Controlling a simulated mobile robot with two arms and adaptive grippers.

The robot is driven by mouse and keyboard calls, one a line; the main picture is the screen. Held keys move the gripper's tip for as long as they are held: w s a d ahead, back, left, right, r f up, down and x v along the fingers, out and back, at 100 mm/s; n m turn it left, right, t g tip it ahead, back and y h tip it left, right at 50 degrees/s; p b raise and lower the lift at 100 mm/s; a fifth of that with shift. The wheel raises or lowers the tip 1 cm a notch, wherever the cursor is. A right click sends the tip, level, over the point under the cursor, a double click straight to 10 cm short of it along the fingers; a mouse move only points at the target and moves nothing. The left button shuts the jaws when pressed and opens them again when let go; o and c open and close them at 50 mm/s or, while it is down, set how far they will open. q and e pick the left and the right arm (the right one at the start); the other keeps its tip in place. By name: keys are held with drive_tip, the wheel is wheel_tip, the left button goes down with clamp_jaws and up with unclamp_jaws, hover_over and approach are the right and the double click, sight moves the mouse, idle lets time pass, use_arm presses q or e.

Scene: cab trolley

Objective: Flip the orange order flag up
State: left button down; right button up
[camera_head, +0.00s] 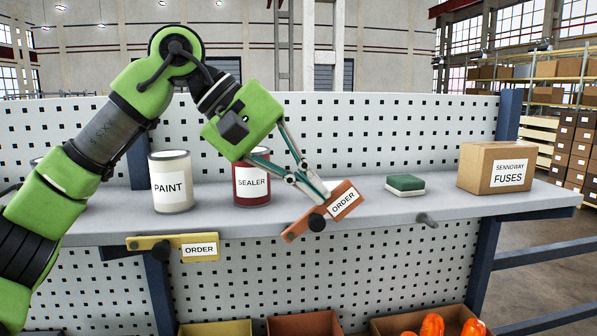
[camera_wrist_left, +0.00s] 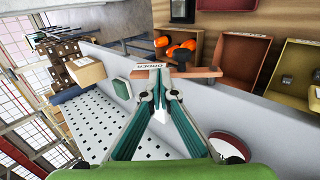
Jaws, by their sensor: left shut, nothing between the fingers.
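The orange order flag (camera_head: 345,200) is on the front edge of the shelf, tilted with its labelled right end raised and its left end low. Its dark round pivot (camera_head: 317,222) shows near the lower part. My left gripper (camera_head: 318,194) is shut and empty, with its fingertips at the flag's upper edge, close to the ORDER label. In the left wrist view the shut fingertips (camera_wrist_left: 150,68) overlap the flag (camera_wrist_left: 200,72) by its label; whether they touch it is unclear. My right gripper is out of view.
A yellow order flag (camera_head: 170,243) lies level at left. A grey peg (camera_head: 427,220) sticks out right of the orange flag. A paint can (camera_head: 172,182), sealer can (camera_head: 252,182), green sponge (camera_head: 405,184) and fuses box (camera_head: 495,167) stand on the shelf. Bins sit below.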

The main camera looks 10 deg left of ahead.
sight(332, 208)
use_arm(q)
drive_tip(key=shift+r+x, duration=0.2)
drive_tip(key=shift+x, duration=1.95)
drive_tip(key=shift+w+d, duration=0.1)
drive_tip(key=shift+d, duration=0.05)
drive_tip(key=shift+s+a+r, duration=0.1)
drive_tip(key=shift+s+a, duration=0.05)
drive_tip(key=shift+a, duration=0.25)
drive_tip(key=shift+s+a+r, duration=0.1)
drive_tip(key=shift+s+a, duration=0.1)
drive_tip(key=shift+a, duration=0.2)
drive_tip(key=v, duration=1.2)
